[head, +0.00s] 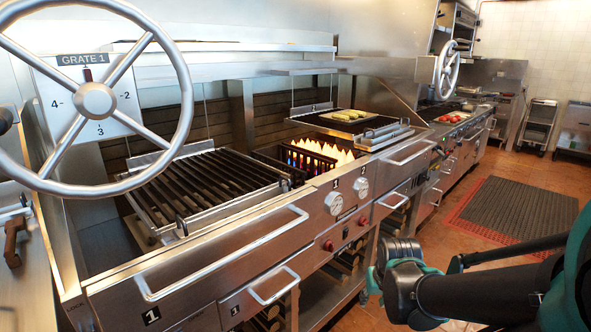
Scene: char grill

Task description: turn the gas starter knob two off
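Two small red knobs sit on the steel front panel of the grill. The right one (362,221) is below the gauge marked 2 (362,186), and the left one (329,245) is below the gauge marked 1 (334,203). Which way either knob is turned is too small to tell. Flames (318,154) burn in the opening behind the panel. My black and green arm comes in from the lower right. Its end, with my gripper (372,283), is to the right of and below the knobs, apart from them. The fingers cannot be made out clearly.
A handwheel (97,100) stands at the front left by the grate 1 dial. A black grate (205,182) lies behind the panel. Long handles (230,258) stick out from the panel. A raised grate with food (348,117) is farther back. The floor at right has a mat (515,215).

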